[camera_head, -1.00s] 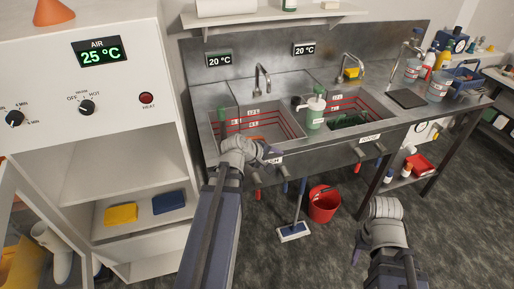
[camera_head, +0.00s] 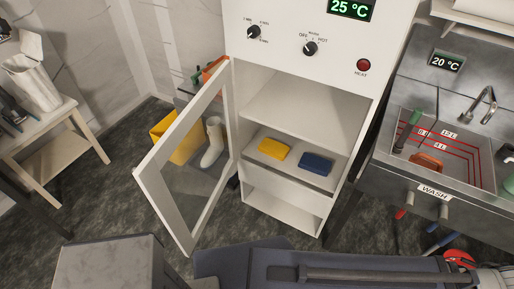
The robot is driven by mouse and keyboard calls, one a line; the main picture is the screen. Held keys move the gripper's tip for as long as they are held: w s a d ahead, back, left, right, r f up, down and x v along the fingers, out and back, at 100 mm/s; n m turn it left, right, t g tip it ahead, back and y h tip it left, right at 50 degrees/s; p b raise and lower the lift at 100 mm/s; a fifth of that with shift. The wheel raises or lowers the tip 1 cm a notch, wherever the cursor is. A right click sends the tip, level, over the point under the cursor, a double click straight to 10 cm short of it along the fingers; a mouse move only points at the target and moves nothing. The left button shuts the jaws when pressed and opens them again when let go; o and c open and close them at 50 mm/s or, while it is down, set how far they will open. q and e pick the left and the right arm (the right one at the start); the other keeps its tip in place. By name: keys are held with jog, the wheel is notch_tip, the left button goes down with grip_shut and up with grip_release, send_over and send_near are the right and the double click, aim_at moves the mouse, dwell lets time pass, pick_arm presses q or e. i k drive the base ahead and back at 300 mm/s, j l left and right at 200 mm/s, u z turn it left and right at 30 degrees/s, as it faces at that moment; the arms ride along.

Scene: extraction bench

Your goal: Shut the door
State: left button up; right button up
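The cabinet door (camera_head: 150,185) is a white-framed panel with a clear pane. It stands wide open, swung out to the left of the white drying cabinet (camera_head: 300,60). The cabinet's front opening is uncovered. Inside, a yellow block (camera_head: 274,149) and a blue block (camera_head: 316,164) lie on the lower shelf. Neither gripper can be seen.
A yellow bin (camera_head: 172,135) and white boots (camera_head: 212,143) stand behind the door. A wooden-legged table (camera_head: 50,150) is at far left. The sink bench (camera_head: 425,185) stands right of the cabinet. Dark floor is free left of the door.

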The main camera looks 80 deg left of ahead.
aim_at(148, 175)
jog(key=k+j, duration=0.15)
jog(key=k, duration=0.55)
jog(key=k+j, duration=0.15)
jog(key=k, duration=0.5)
jog(key=k+j, duration=0.15)
jog(key=k, duration=0.55)
jog(key=u, duration=1.65)
jog(key=k+u, duration=0.55)
